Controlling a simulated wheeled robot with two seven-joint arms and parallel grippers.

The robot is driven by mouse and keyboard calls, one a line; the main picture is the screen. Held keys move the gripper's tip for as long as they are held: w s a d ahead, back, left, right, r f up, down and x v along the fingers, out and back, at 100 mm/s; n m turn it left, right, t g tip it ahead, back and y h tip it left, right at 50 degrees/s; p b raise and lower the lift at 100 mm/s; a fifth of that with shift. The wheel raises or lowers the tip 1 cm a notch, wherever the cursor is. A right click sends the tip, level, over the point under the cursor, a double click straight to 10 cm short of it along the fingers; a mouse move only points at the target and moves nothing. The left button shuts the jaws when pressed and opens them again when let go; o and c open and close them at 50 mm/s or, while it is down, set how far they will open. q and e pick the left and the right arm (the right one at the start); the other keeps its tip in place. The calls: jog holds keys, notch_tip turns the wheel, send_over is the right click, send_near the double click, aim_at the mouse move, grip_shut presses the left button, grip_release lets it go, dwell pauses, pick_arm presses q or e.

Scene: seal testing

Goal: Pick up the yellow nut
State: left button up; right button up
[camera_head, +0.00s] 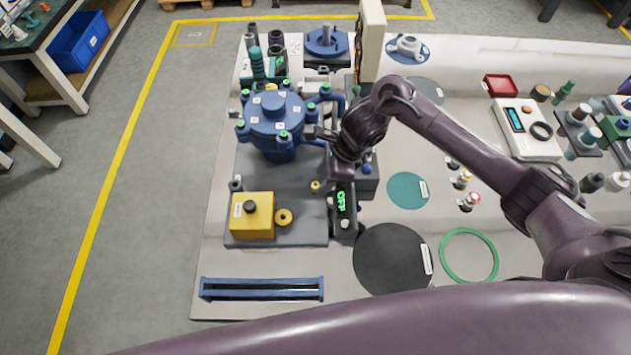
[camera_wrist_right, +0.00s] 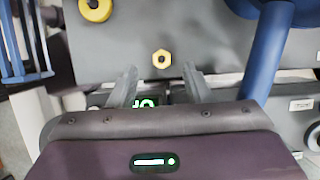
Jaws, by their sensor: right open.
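The yellow nut (camera_head: 315,186) is small and stands on the dark grey base plate (camera_head: 285,180), to the right of the yellow block (camera_head: 252,215). In the right wrist view the nut (camera_wrist_right: 161,58) looks hexagonal with a dark centre. It lies just beyond my fingertips, about midway between them. My right gripper (camera_head: 322,153) is above and to the right of the nut in the head view. Its fingers (camera_wrist_right: 160,73) are apart with nothing between them. My left gripper is not in view.
A blue flanged vessel (camera_head: 275,122) with green-tipped bolts stands behind the nut. A yellow ring (camera_head: 284,217) lies by the yellow block. A dark device with a green "OFF" display (camera_head: 341,201) stands just right of the nut. A blue rack (camera_head: 262,288) lies in front.

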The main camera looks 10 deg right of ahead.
jog(key=shift+x, duration=1.2)
jog(key=shift+w+a+f, duration=0.15)
jog(key=shift+f, duration=0.1)
jog(key=c, duration=0.4)
grip_shut()
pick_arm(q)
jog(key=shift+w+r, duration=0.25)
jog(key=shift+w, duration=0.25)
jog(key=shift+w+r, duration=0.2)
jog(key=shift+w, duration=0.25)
pick_arm(e)
jog(key=shift+r, duration=0.1)
